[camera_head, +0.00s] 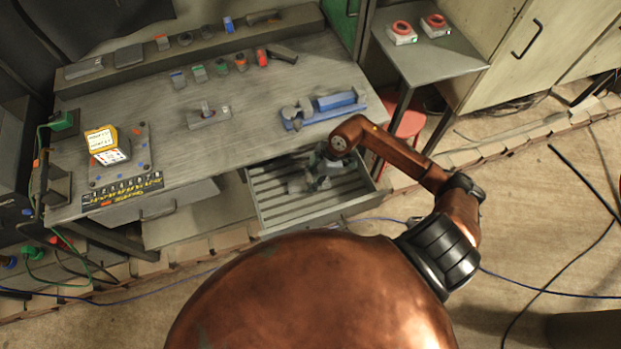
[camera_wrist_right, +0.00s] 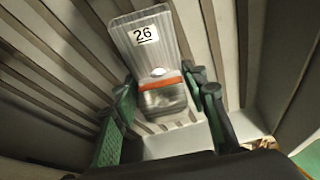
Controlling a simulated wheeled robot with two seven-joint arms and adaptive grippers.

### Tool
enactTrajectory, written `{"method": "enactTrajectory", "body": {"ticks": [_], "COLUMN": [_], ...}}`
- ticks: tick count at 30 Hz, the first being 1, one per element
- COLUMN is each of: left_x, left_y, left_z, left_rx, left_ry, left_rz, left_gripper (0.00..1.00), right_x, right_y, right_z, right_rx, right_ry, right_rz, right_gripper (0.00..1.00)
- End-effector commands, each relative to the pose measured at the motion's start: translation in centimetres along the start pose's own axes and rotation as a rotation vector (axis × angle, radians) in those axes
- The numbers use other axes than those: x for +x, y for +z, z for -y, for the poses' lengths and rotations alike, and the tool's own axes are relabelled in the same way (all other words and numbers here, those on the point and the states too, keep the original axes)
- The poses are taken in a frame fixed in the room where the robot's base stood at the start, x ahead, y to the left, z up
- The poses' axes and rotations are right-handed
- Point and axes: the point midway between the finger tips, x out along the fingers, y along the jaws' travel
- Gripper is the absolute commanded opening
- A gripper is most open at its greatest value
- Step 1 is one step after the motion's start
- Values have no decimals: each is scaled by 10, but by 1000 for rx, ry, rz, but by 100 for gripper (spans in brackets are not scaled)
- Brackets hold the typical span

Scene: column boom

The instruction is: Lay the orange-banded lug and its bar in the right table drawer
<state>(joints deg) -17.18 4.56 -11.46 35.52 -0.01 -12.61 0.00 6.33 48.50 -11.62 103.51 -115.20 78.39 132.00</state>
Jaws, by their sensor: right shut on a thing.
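The right table drawer (camera_head: 350,190) stands open under the table, with a slatted floor. My right gripper (camera_head: 316,178) reaches down inside it. In the right wrist view the green-padded fingers (camera_wrist_right: 163,112) are shut on the lug (camera_wrist_right: 165,98), a metallic piece with an orange band. A grey ribbed piece marked 26 (camera_wrist_right: 145,45) extends beyond the band; I cannot tell whether it is the bar. The lug is low over the slats; contact with them is unclear. In the head view my gripper mostly hides the held piece. My left gripper is out of view.
The tabletop (camera_head: 260,115) above carries a blue-and-grey vise (camera_head: 325,108), several small coloured parts and a yellow box (camera_head: 102,140). A second drawer (camera_head: 155,205) is at the left. A side table (camera_head: 435,58) with two red rings stands right, a red stool (camera_head: 408,124) beneath.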

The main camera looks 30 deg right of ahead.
Motion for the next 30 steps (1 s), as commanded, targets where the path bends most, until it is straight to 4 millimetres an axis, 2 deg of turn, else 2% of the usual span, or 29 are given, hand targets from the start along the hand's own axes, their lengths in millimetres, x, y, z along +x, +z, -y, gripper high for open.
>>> {"method": "enactTrajectory", "body": {"ticks": [5,6,14,23,26,30], "left_x": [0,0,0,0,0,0], "left_y": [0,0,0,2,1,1], "left_z": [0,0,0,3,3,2], "left_rx": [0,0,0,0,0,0], "left_ry": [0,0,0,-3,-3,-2], "left_rz": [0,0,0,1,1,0], "left_gripper": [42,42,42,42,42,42], "right_x": [-1,-1,-1,0,-7,-29], "right_y": [-2,-2,-1,1,1,1], "right_z": [-1,-1,0,0,0,0], "right_rx": [-1,-1,0,1,0,-2], "right_ry": [2,2,1,-1,1,2], "right_rz": [-4,-4,-2,2,1,2], "right_gripper": [1,41,59,60,60,60]}}
